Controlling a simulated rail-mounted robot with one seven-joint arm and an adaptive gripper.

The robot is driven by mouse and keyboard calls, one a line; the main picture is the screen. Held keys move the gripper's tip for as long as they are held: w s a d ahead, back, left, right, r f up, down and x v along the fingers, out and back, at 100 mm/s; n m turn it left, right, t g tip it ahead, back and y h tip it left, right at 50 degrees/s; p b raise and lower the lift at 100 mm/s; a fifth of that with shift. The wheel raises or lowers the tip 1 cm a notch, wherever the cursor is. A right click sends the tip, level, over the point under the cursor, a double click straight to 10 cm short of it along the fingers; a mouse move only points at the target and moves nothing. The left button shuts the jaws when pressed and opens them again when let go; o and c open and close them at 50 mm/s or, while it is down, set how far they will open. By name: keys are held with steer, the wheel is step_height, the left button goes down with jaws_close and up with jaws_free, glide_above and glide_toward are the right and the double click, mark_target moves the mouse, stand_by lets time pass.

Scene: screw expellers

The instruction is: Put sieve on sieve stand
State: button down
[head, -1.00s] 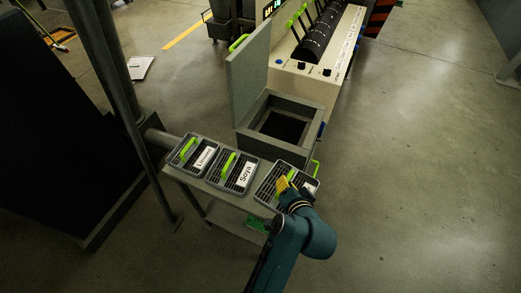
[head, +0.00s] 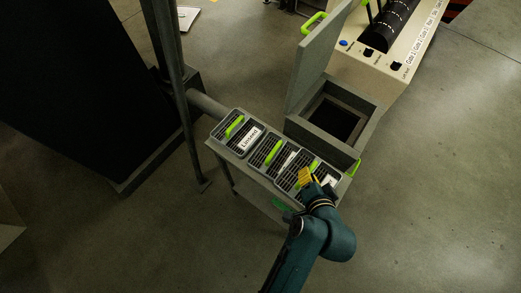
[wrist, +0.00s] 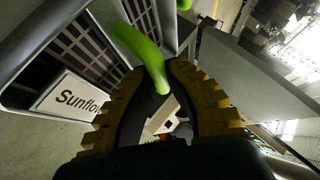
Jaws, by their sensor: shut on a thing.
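The held sieve (head: 290,183) is a grey slotted tray with a bright green handle. In the wrist view the handle (wrist: 140,50) runs between my yellow fingers (wrist: 165,105), and its white label (wrist: 75,98) reads "Sunflo…", the rest cut off. My gripper (head: 307,178) is shut on this handle at the right end of the grey stand (head: 248,178). The sieve overlaps the middle sieve (head: 264,150) in the head view; I cannot tell whether it touches the stand. The left sieve (head: 237,131), labelled "Linseed", lies on the stand.
Behind the stand is a grey box (head: 362,108) with its lid (head: 318,62) raised. The cream expeller machine (head: 385,65) stands beyond it. A dark post (head: 168,50) rises at the left. The floor at the right is clear.

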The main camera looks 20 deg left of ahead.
steer(key=shift+n+y, duration=0.3)
steer(key=d, duration=0.1)
steer(key=w+d+r, duration=0.2)
steer(key=d, duration=0.1)
steer(key=shift+d, duration=0.1)
step_height(320, 180, down, 10)
steer(key=shift+r+b, duration=0.25)
steer(key=shift+b, duration=0.5)
steer(key=c, duration=1.2)
jaws_free()
